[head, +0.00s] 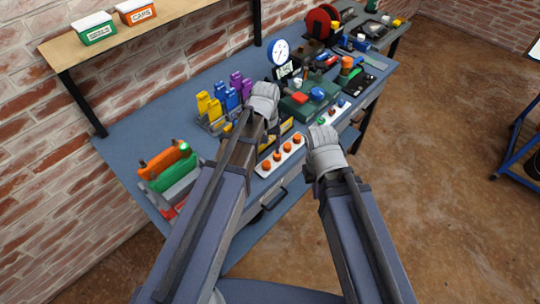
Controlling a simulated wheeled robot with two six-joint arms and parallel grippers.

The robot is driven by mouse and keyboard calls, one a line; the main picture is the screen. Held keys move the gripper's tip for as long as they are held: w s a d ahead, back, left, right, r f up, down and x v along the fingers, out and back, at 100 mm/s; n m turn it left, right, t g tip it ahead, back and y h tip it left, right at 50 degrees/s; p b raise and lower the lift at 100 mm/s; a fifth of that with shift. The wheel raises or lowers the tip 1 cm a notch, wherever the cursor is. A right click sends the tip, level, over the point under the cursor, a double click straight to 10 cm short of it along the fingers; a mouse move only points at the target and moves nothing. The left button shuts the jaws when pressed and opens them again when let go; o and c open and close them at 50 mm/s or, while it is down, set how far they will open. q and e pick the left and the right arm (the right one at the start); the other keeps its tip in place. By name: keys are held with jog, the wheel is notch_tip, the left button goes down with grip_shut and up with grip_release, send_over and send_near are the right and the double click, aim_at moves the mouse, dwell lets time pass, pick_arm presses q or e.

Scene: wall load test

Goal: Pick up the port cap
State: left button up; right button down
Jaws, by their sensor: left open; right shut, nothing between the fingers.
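Several small caps stand in two white strips at the bench's front; I cannot tell which one is the port cap. The nearer strip (263,173) holds orange caps (277,156). The farther strip (326,119) holds small red, blue and green pieces. My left gripper (264,98) is over the middle of the bench, beyond the orange caps; its fingers are mostly hidden by its wrist. My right gripper (323,148) is at the bench's front edge, to the right of the orange caps. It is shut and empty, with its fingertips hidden.
Yellow, blue and purple blocks (218,103) stand in a rack at the back. A green box (300,108), a dial gauge (279,51) and a red reel (321,22) stand farther along. Orange and green pieces (170,165) stand at the left end. The bench's back left (140,120) is clear.

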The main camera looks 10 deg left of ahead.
aim_at(266, 163)
pick_arm(q)
jog(key=shift+f+b, duration=0.4)
jog(key=shift+b, duration=0.15)
notch_tip(266, 163, down, 7)
jog(key=b, duration=0.7)
jog(key=shift+a, duration=0.1)
jog(key=shift+c, duration=0.2)
grip_shut()
